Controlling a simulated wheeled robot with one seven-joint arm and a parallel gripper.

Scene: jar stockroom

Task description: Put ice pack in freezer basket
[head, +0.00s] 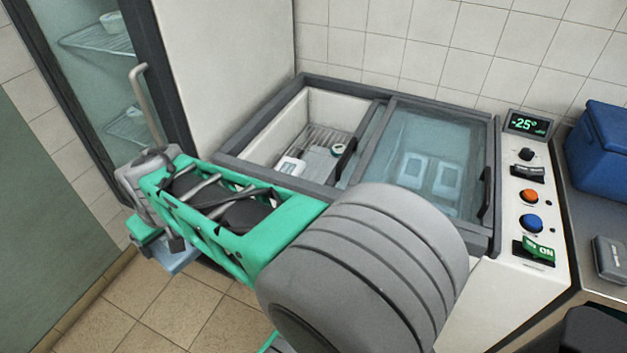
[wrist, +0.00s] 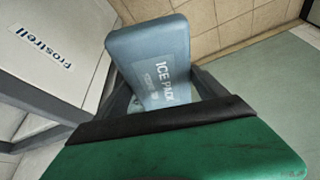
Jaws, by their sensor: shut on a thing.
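The ice pack (wrist: 155,60) is a light-blue slab with white "ICE PACK" lettering. In the wrist view it is held between the dark fingers of my gripper (wrist: 170,98), which is shut on it. In the head view my gripper (head: 160,243) is low at the left, outside the freezer's front left corner. A pale blue part of the ice pack (head: 180,262) shows beneath it; my arm hides the rest. The chest freezer (head: 262,104) is open on its left side. Inside is a wire basket (head: 322,134) holding a few small white items, partly hidden by my arm.
A sliding glass lid (head: 430,150) covers the freezer's right side, with two pale packs beneath. A glass-door cabinet (head: 100,75) with a long handle stands at left. A control panel (head: 520,190) and a blue cooler (head: 600,145) are at right. Tiled floor is clear below my gripper.

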